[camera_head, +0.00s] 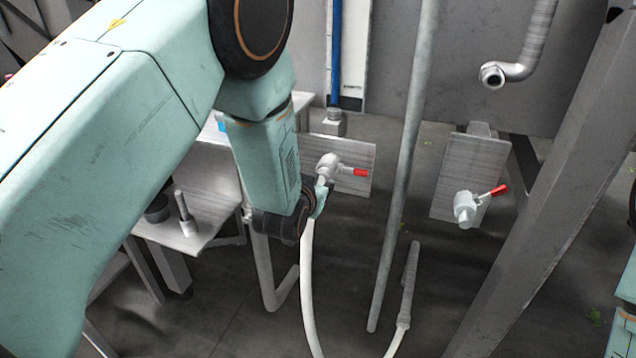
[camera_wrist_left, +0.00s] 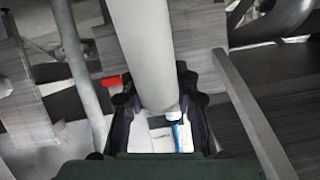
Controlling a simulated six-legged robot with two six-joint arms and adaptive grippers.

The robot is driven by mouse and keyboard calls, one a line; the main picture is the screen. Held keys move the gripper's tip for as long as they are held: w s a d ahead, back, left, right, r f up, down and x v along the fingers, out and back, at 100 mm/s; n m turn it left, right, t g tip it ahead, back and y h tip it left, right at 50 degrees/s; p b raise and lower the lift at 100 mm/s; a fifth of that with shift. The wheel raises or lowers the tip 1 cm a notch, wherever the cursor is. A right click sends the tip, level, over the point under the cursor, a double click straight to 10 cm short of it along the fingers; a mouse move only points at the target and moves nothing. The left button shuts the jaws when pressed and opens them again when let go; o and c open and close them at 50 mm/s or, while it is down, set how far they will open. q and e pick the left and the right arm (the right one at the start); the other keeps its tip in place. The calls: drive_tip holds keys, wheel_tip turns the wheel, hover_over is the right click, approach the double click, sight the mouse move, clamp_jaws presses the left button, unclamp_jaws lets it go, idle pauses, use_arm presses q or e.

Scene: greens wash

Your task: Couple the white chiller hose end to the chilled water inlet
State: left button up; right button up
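The white hose (camera_head: 307,280) hangs down from my left gripper (camera_head: 316,203) and curves along the floor. In the left wrist view the pale hose (camera_wrist_left: 145,50) runs between the two dark fingers of the left gripper (camera_wrist_left: 158,120), which is shut on it. The hose end is mostly hidden by the gripper. It sits right below a grey valve with a red handle (camera_head: 330,168) on a metal plate; I cannot tell whether they touch. A second red-handled valve (camera_head: 466,208) is farther right, free. No label shows which is the chilled water inlet. My right gripper is out of view.
A grey vertical pipe (camera_head: 400,180) stands between the two valves. A thick slanted beam (camera_head: 560,190) is at right. A bent pipe end (camera_head: 493,75) juts from the wall. A metal bench (camera_head: 205,205) with a bolt is left of the gripper.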

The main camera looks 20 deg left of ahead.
use_arm(q)
clamp_jaws()
drive_tip(key=shift+r, duration=0.1)
drive_tip(key=shift+s, duration=0.2)
drive_tip(key=shift+s+p, duration=0.35)
drive_tip(key=shift+s, duration=0.65)
drive_tip(key=shift+s+a+p, duration=0.1)
drive_tip(key=shift+s+p, duration=0.25)
drive_tip(key=shift+s, duration=0.6)
drive_tip(key=shift+s, duration=0.15)
